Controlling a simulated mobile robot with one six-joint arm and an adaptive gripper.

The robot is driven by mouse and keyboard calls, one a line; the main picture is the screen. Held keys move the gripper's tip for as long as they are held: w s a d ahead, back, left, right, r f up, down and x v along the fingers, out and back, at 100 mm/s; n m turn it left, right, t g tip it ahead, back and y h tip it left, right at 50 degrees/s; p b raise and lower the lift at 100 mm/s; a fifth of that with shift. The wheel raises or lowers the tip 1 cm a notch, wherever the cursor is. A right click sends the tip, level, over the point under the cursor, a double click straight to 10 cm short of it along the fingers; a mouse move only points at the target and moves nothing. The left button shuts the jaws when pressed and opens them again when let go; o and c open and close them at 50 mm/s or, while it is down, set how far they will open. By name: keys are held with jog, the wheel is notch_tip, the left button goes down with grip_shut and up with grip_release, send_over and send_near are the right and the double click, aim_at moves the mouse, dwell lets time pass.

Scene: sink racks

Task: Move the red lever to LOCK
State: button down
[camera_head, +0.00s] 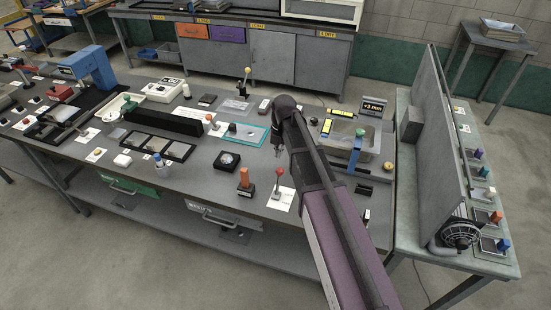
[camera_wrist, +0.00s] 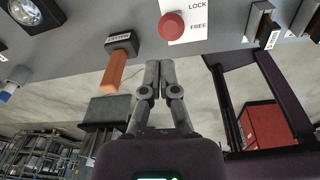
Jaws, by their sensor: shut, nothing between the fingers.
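The red lever, a red ball knob on a thin stem (camera_head: 278,172), stands on a white label plate (camera_head: 283,199) near the table's front edge. In the wrist view its red knob (camera_wrist: 171,25) shows from above, beside the printed words LOCK and FREE on the label plate (camera_wrist: 200,8). The knob hides part of the plate, and I cannot tell the lever's exact tilt. My gripper (camera_head: 278,152) is above and behind the lever in the head view. In the wrist view my gripper (camera_wrist: 152,64) is shut and empty, its fingertips apart from the knob.
An orange handle (camera_head: 245,177) stands left of the lever and also shows in the wrist view (camera_wrist: 114,70). A round black gauge (camera_head: 227,160) lies farther left. Bare tabletop (camera_head: 205,182) lies left of the orange handle.

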jog(key=shift+w+d+r+p, duration=0.35)
jog(key=shift+w+r, duration=0.15)
jog(key=shift+w, duration=0.2)
jog(key=shift+w+d+r+p, duration=0.35)
jog(key=shift+w+r, duration=0.1)
jog(key=shift+w, duration=0.25)
jog(key=s+d+f+m+b, duration=0.1)
jog(key=s+d+m, duration=0.3)
jog(key=m, duration=0.6)
jog(key=s+d+f+m+b, duration=0.1)
jog(key=s+d+m, duration=0.3)
jog(key=s+m, duration=0.5)
jog(key=s+d+f+m+h+b, duration=0.1)
jog(key=s+d+m, duration=0.3)
jog(key=s+m, duration=0.3)
jog(key=m, duration=0.3)
jog(key=shift+f+m+t+b, duration=0.3)
jog(key=shift+f+m+t, duration=0.05)
jog(key=shift+m+t, duration=0.05)
